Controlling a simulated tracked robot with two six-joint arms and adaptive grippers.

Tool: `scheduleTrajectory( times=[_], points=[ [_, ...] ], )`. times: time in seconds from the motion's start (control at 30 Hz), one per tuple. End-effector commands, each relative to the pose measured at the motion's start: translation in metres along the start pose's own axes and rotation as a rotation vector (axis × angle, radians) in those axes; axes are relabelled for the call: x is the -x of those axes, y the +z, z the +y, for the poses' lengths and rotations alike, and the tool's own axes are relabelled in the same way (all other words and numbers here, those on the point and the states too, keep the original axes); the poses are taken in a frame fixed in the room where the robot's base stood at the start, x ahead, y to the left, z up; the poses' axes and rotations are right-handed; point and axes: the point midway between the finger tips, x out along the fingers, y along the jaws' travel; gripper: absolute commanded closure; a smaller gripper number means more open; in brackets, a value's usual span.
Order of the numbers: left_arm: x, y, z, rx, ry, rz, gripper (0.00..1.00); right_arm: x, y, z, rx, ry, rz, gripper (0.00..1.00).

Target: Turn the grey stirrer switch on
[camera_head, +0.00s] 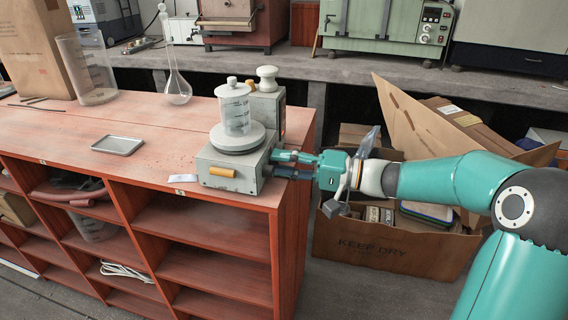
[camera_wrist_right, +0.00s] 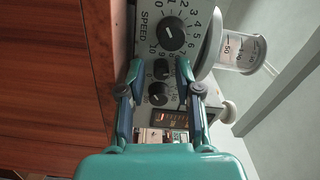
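The grey stirrer (camera_head: 212,162) stands at the right end of the red-brown shelf unit, with a round plate and a lidded clear beaker (camera_head: 236,110) on top. My right gripper (camera_head: 276,163) is at the stirrer's right side. In the right wrist view, its two fingers (camera_wrist_right: 159,72) are apart, in front of the control panel, with nothing held between them. The panel shows a large SPEED knob (camera_wrist_right: 172,34), two smaller black knobs (camera_wrist_right: 159,92) and a dark part with an orange edge (camera_wrist_right: 168,116). I cannot tell whether this is the switch, or whether the fingers touch the panel. My left gripper is not in view.
A second grey device (camera_head: 268,103) stands just behind the stirrer. A small grey tray (camera_head: 118,145), a flask (camera_head: 177,86) and a clear cylinder (camera_head: 96,88) stand to the left. An open cardboard box (camera_head: 385,248) lies below my right arm. The shelf top's front middle is mostly clear.

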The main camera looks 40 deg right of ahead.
Motion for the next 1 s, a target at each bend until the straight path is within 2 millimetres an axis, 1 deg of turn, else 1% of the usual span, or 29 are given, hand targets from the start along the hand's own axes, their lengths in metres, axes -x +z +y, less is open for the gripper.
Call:
scheduleTrajectory(
  times=[0.03,0.1,0.17,0.57,0.77,1.0],
  points=[
    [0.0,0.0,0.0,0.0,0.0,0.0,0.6,0.0002,-0.0001,0.0,0.0,0.0,0.0,0.79],
    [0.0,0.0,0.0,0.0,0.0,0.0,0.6,0.0003,-0.0001,0.0,0.0,0.0,0.0,0.91],
    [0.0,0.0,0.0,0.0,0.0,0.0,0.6,0.0004,0.0,0.0001,0.0,0.0,0.0,1.0],
    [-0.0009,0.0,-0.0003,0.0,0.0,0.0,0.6,0.0006,0.0007,0.0014,-0.035,0.002,-0.001,1.0],
    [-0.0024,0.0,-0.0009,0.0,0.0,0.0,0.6,0.0009,0.0007,0.002,-0.129,0.003,-0.001,1.0],
    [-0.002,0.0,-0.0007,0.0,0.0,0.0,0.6,0.0011,0.0006,0.002,-0.312,0.005,-0.001,1.0]
  ],
)
